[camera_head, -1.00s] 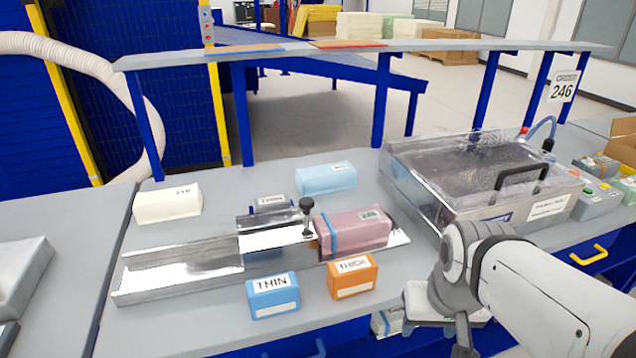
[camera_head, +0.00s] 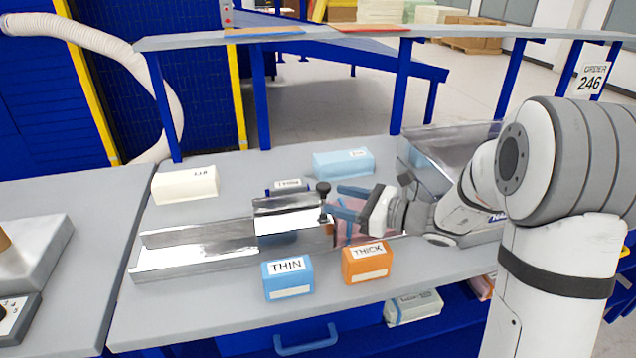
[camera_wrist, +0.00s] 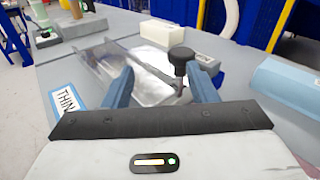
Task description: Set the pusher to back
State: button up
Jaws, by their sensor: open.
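The pusher's black knob (camera_head: 323,188) stands upright on a thin stem at the metal trough (camera_head: 195,250). My gripper (camera_head: 341,201) is open and just right of the knob, its blue fingers pointing left towards it. In the wrist view the knob (camera_wrist: 181,54) shows ahead between the fingers, nearer the right one; contact cannot be told. The fingers (camera_wrist: 160,82) hold nothing. A pink foam block (camera_head: 370,209) lies in the right part of the trough, mostly hidden by my gripper.
A blue THIN box (camera_head: 287,278) and an orange THICK box (camera_head: 367,263) stand in front of the trough. A cream block (camera_head: 185,185) and a light blue block (camera_head: 343,162) lie behind it.

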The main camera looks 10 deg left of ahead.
jog(key=shift+w+d+m+t, duration=0.25)
jog(key=shift+w+m+t, duration=0.55)
jog(key=shift+w, duration=0.35)
jog(key=p+x, duration=0.1)
jog(key=x, duration=0.6)
jog(key=shift+w+a, duration=0.1)
jog(key=shift+a, duration=0.2)
grip_shut()
